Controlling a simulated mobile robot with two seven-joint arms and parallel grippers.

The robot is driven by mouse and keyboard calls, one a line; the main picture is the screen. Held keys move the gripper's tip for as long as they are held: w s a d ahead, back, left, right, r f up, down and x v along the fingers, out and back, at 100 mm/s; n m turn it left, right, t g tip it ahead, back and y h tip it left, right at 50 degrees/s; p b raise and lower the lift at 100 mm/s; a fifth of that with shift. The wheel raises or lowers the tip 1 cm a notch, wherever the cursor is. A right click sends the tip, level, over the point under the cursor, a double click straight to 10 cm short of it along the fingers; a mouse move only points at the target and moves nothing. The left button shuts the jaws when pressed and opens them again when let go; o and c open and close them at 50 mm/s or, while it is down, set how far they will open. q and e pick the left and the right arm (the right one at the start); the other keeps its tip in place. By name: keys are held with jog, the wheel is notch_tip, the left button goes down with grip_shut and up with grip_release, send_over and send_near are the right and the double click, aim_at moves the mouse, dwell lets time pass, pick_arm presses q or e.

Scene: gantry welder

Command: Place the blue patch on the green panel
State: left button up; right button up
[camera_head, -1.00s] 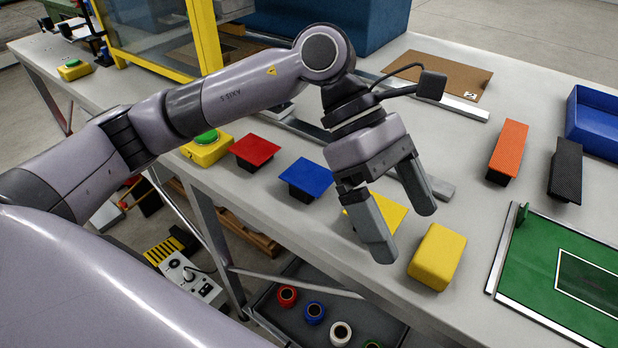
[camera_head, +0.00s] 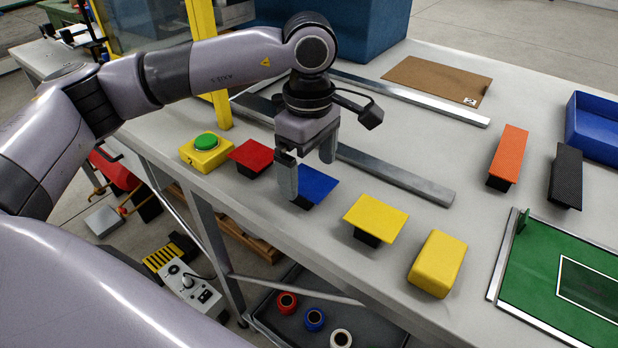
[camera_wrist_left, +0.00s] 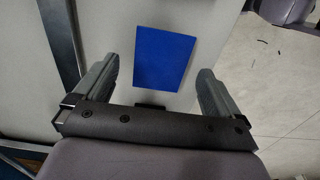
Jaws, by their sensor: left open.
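The blue patch (camera_head: 316,186) is a flat square on a small dark block on the table, between the red and yellow patches. My left gripper (camera_head: 308,176) is open above and at the near side of the blue patch, partly covering it in the head view. In the left wrist view the blue patch (camera_wrist_left: 164,58) lies ahead, between the lines of the two open fingers (camera_wrist_left: 158,82), with nothing gripped. The green panel (camera_head: 540,268) lies at the right, framed by metal strips, with a white-outlined dark rectangle on it. My right gripper is not in view.
A red patch (camera_head: 252,156) and a yellow patch (camera_head: 376,217) flank the blue one. A yellow block (camera_head: 438,262), an orange plate (camera_head: 508,152), a black plate (camera_head: 566,174) and a blue bin (camera_head: 597,125) stand to the right.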

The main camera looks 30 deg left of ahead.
pick_arm(q)
jog(key=shift+f, duration=0.45)
jog(key=shift+f+b, duration=0.25)
jog(key=shift+b, duration=0.15)
jog(key=shift+c, duration=0.3)
jog(key=c, duration=1.1)
jog(key=shift+c, duration=0.2)
jog(key=shift+r, duration=0.15)
